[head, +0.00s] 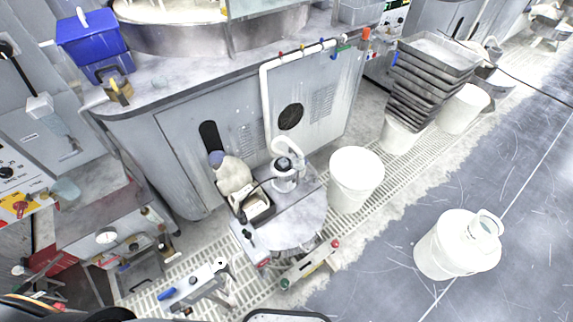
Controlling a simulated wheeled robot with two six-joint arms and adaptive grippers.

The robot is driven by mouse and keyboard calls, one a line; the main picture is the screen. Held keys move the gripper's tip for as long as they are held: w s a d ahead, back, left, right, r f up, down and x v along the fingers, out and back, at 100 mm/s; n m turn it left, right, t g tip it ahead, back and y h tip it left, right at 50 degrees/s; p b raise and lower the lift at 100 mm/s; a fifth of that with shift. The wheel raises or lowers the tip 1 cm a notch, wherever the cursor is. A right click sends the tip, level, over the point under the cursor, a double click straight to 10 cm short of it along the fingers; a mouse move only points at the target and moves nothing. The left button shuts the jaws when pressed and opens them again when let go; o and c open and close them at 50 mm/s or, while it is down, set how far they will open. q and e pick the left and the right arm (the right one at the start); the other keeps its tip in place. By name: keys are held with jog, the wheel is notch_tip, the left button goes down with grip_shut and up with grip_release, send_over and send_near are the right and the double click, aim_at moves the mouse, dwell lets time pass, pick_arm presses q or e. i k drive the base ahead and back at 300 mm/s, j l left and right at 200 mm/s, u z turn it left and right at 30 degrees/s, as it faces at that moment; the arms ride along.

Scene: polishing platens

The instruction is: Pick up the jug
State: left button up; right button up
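A large white jug (458,245) with a round shoulder and a short ringed neck stands on the grey floor at the lower right, apart from other things. A smaller cream bottle (233,175) with a purple cap stands by the machine cabinet, beside a small round table. From this view I cannot tell for sure which of the two is the jug meant. Neither of my grippers can be made out in the head view.
A white bucket (356,180) stands near the round table (290,222). A stack of grey trays (430,75) rests on buckets behind it. A polishing machine cabinet (240,125) fills the back. White floor grating (380,172) runs along it. The grey floor around the large jug is clear.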

aim_at(485, 227)
jog(key=z, duration=1.9)
